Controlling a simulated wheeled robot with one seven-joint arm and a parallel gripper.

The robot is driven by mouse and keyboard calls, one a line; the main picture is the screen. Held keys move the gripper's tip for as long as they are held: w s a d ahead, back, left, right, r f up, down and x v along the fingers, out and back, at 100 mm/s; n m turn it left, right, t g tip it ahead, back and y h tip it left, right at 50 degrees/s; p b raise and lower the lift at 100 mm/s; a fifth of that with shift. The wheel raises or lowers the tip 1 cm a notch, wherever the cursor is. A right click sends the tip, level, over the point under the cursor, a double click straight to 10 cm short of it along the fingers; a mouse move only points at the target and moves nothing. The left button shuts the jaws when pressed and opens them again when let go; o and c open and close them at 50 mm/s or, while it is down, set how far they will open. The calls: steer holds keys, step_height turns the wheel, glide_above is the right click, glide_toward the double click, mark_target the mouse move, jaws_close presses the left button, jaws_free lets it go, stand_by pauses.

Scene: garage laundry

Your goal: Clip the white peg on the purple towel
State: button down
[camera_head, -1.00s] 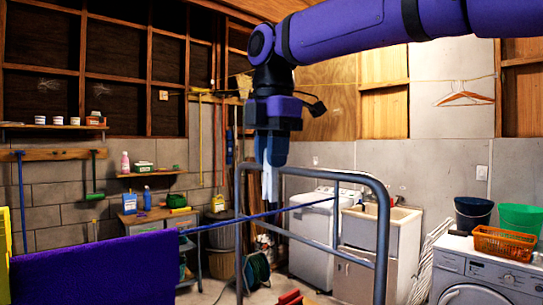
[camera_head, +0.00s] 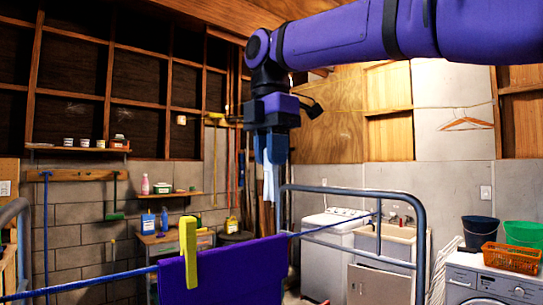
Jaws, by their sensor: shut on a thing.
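The purple towel (camera_head: 240,272) hangs over a blue line (camera_head: 110,279) in the lower middle of the head view. A yellow-green peg (camera_head: 188,252) is clipped upright on its top edge near the left end. My gripper (camera_head: 270,160) is above the towel's right part in the picture. Its blue fingers are shut on the white peg (camera_head: 269,184), which points down. The peg appears apart from the towel, its tip a little above the towel's top edge in the picture. The depth between peg and towel is hard to tell.
A grey tubular frame (camera_head: 420,235) carries the line, with its other end (camera_head: 22,220) at the left edge. Behind stand a white washer (camera_head: 322,240), a sink cabinet (camera_head: 380,282) and a front-loading machine (camera_head: 490,285) with an orange basket (camera_head: 510,257).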

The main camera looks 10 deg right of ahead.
steer(key=shift+f, duration=0.2)
steer(key=shift+f, duration=4.95)
steer(key=c, duration=0.9)
jaws_free()
step_height(320, 180, up, 11)
steer(key=shift+w+f, duration=0.1)
steer(key=s+d+f+m+t, duration=0.2)
steer(key=s+d+f+m, duration=0.7)
steer(key=d+f+m, duration=0.3)
steer(key=s+d+f+m+t, duration=0.3)
steer(key=s+d+f+m, duration=0.6)
steer(key=d+f+m, duration=0.3)
steer(key=shift+s+d+f+m, duration=0.15)
steer(key=shift+s+d+m, duration=0.15)
steer(key=shift+s+m, duration=0.1)
